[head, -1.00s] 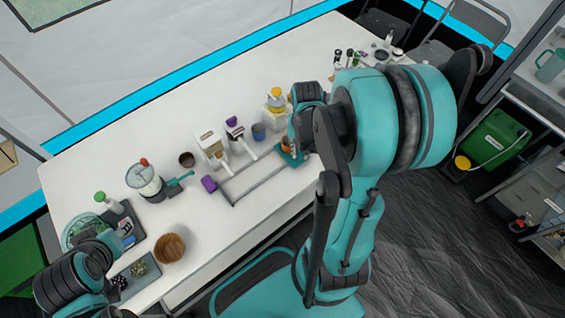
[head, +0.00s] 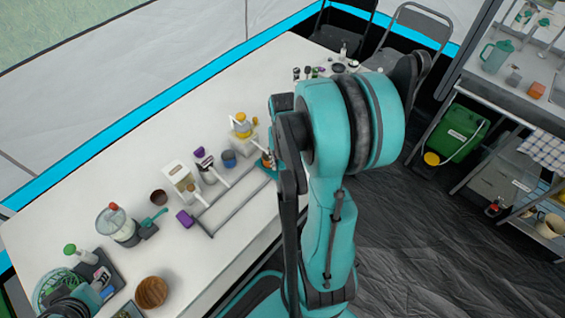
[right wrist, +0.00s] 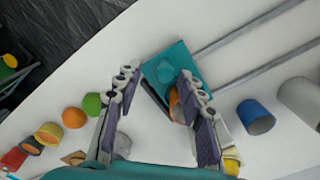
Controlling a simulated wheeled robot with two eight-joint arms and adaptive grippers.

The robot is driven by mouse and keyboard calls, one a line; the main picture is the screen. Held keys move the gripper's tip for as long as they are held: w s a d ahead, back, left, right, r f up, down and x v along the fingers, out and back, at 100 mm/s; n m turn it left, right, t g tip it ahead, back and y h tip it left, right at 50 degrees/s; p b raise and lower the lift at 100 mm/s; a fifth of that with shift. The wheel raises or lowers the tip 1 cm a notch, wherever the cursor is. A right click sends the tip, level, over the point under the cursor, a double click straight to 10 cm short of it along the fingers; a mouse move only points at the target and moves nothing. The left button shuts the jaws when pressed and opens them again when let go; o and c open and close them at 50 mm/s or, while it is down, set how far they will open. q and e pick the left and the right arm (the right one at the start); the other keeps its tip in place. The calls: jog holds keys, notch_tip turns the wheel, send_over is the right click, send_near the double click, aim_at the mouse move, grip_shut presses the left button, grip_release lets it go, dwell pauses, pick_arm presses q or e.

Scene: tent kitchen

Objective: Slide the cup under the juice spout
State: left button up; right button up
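A blue cup (head: 229,158) stands upright on the white table, beside a white-bodied device with a yellow top (head: 243,125) that may be the juicer. The cup also shows in the right wrist view (right wrist: 257,117), to the right of and apart from my right gripper. My right gripper (right wrist: 158,80) is open. Its fingers point at a teal block (right wrist: 182,62) with an orange part beside the right finger; I cannot tell if they touch. In the head view my right arm hides the gripper. I cannot make out the spout.
A jar (head: 115,224), a brown bowl (head: 151,292) and several small containers stand around. The table's back strip is clear.

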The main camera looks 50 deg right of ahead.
jog(key=shift+a+r, duration=0.1)
jog(key=shift+r, duration=0.05)
notch_tip(320, 180, up, 12)
dwell(0.6)
dwell(0.4)
